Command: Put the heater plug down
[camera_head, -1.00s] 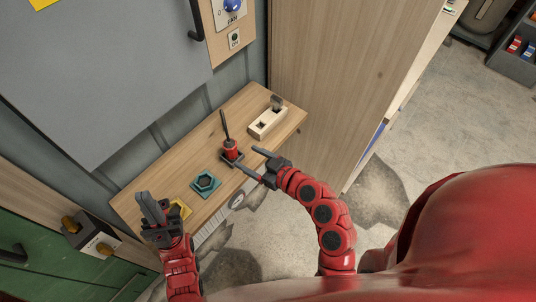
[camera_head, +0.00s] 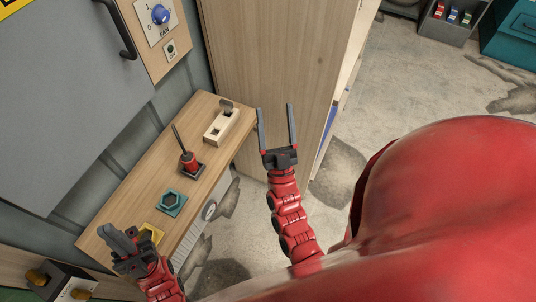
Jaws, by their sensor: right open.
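A red piece with a thin dark rod on top, which looks like the heater plug (camera_head: 188,160), stands upright in a dark square base on the wooden shelf (camera_head: 146,170). My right gripper (camera_head: 275,107) is open and empty, to the right of the shelf and apart from the plug. My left gripper (camera_head: 112,231) is over the near left end of the shelf, by a yellow piece (camera_head: 153,231). Its fingers look close together, and I cannot tell if they are shut.
On the shelf are a teal hexagonal holder (camera_head: 171,201) and a pale slotted block (camera_head: 221,124). A wooden cabinet side (camera_head: 265,50) rises beyond its far end. A grey door with a dark handle (camera_head: 120,30) stands behind. The floor at right is mostly clear.

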